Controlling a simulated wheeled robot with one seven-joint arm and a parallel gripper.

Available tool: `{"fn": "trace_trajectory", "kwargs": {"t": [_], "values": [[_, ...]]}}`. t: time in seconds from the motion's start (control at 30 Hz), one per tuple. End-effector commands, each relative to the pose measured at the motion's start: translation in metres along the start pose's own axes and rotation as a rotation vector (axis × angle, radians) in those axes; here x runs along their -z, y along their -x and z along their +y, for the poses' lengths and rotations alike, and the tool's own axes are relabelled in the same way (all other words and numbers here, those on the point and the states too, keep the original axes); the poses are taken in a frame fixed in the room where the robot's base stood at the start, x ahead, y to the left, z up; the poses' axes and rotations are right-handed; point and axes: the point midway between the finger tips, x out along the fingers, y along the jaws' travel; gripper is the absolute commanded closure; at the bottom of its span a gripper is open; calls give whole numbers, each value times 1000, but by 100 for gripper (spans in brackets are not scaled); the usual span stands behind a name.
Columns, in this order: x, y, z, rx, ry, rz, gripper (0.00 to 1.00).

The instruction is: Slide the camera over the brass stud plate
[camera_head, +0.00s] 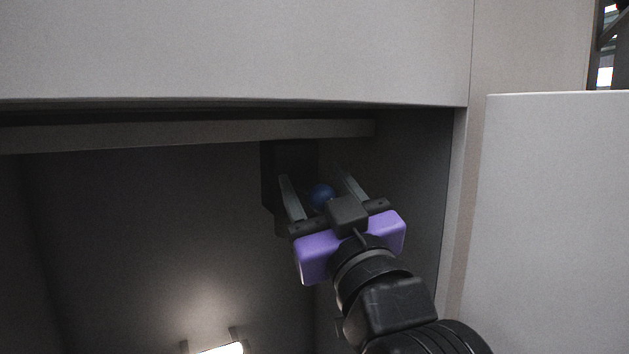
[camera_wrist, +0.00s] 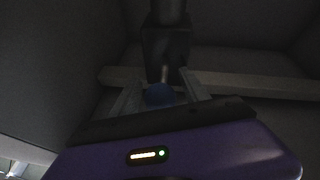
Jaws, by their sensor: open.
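My gripper (camera_head: 311,173) is inside a dim grey recess, its two fingers apart. A small blue ball-like part (camera_head: 321,194) shows between the fingers, and it also shows in the wrist view (camera_wrist: 160,95). I cannot tell whether either finger touches it. A dark block (camera_head: 285,160) stands just beyond the fingertips, and in the wrist view it is a dark boxy shape (camera_wrist: 167,45). A short pale pin (camera_wrist: 164,74) shows between this block and the blue part. I cannot make out for sure which of these is the camera or the stud plate.
A pale ledge (camera_head: 190,134) runs across the recess top, under a large grey front panel (camera_head: 230,50). A grey side wall (camera_head: 415,190) is close right of my gripper. A lit lamp (camera_head: 222,349) is low down. The recess's left side looks clear.

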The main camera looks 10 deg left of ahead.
Motion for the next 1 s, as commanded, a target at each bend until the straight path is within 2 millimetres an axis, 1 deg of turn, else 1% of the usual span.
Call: {"fn": "trace_trajectory", "kwargs": {"t": [0.13,0.17,0.2,0.27,0.4,0.43,1.0], "values": [[0,0,0,0,0,0,47],[0,0,0,0,0,0,51],[0,0,0,0,0,0,58],[0,0,0,0,0,0,70],[0,0,0,0,0,0,98],[0,0,0,0,0,0,100],[0,0,0,0,-1,-1,100]]}}
